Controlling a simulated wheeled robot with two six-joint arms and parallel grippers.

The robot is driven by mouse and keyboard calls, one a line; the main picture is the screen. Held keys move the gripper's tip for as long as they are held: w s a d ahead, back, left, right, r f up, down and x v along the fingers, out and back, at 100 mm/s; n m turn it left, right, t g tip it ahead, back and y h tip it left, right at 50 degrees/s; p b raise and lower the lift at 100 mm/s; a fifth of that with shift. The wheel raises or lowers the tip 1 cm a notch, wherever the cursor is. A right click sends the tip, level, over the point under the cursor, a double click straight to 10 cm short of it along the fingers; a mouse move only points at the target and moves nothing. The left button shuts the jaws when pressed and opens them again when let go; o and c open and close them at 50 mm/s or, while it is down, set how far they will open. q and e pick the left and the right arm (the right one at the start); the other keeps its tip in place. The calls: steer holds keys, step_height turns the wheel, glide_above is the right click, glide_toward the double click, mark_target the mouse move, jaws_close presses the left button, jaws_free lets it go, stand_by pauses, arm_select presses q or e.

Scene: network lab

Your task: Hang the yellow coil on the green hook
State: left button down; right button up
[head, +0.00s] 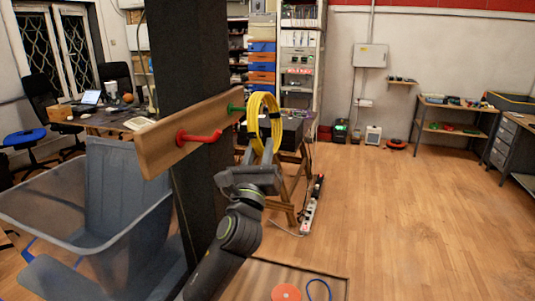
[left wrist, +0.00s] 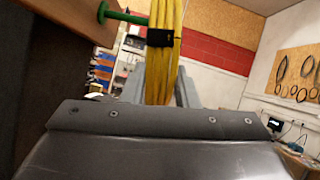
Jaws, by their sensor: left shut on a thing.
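The yellow coil (head: 276,122) is a ring of cable held upright, with a black strap that shows in the left wrist view (left wrist: 160,38). The green hook (head: 236,107) sticks out from the right end of a wooden board (head: 185,133); it also shows in the left wrist view (left wrist: 122,15). Its outer end meets the coil's near edge in the picture; I cannot tell whether it passes inside the ring. My left gripper (head: 265,152) is shut on the lower part of the coil, below and right of the hook. My right gripper is not in view.
A red hook (head: 200,136) sits on the same board, left of the green one. The board is on a dark post (head: 187,60). A grey bin (head: 120,205) stands at the left. An orange disc (head: 286,292) and blue ring (head: 319,290) lie below. Floor at right is clear.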

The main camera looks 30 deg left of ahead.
arm_select(q)
steer(key=a, duration=0.1)
steer(key=a+f+b, duration=0.1)
steer(key=s+a+f+b, duration=0.1)
steer(key=shift+a+f, duration=0.25)
steer(key=shift+a, duration=0.1)
stand_by(0.3)
stand_by(0.5)
steer(key=c, duration=1.1)
jaws_free()
steer(key=shift+o, duration=0.2)
steer(key=shift+f, duration=0.15)
